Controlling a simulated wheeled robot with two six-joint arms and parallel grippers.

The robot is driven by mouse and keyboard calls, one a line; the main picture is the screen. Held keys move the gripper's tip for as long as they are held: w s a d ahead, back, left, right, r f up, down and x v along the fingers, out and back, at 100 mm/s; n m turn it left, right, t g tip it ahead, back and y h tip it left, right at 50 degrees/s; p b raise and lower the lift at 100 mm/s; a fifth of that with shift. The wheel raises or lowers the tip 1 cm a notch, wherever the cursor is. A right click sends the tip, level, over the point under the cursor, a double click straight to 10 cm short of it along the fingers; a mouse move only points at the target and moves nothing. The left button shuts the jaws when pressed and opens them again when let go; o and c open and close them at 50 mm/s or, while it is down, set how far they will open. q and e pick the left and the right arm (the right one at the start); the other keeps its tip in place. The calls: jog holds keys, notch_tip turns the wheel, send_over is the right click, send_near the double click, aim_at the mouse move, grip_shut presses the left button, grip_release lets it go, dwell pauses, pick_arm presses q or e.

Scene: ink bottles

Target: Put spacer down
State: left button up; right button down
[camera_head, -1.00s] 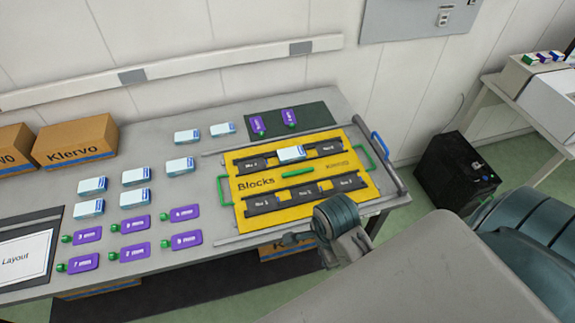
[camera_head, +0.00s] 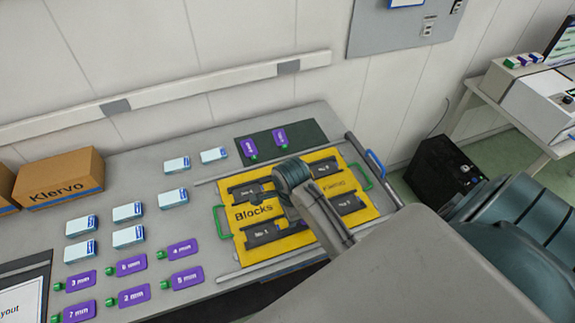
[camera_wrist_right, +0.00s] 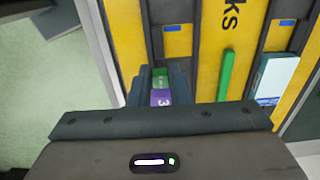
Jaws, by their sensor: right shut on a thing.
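My right gripper (camera_wrist_right: 161,82) is shut on a purple spacer (camera_wrist_right: 160,98) with a green end (camera_wrist_right: 161,76); part of a "3" shows on it. In the head view my right wrist (camera_head: 291,174) is over the yellow Blocks board (camera_head: 240,190), hiding the gripper and spacer. In the wrist view they are over or at the board's dark slotted strip (camera_wrist_right: 178,60). I cannot tell whether the spacer touches it. My left gripper is not in view.
Two purple spacers (camera_head: 265,144) lie on a dark mat behind. A blue handle (camera_head: 376,160) is at the table's right end.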

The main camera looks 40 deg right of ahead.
jog(key=shift+w+d, duration=0.15)
jog(key=shift+w, duration=0.45)
jog(key=shift+w+p, duration=0.35)
jog(key=shift+p, duration=0.05)
notch_tip(320, 180, down, 3)
jog(key=shift+r+p, duration=0.15)
jog(key=shift+p, duration=0.45)
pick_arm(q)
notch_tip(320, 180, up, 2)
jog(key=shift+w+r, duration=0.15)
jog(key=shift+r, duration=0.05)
pick_arm(e)
jog(key=shift+f, duration=0.5)
jog(key=shift+f, duration=0.1)
jog(key=shift+f, duration=0.15)
jog(key=c, duration=1.3)
grip_release()
jog(key=shift+c, duration=0.2)
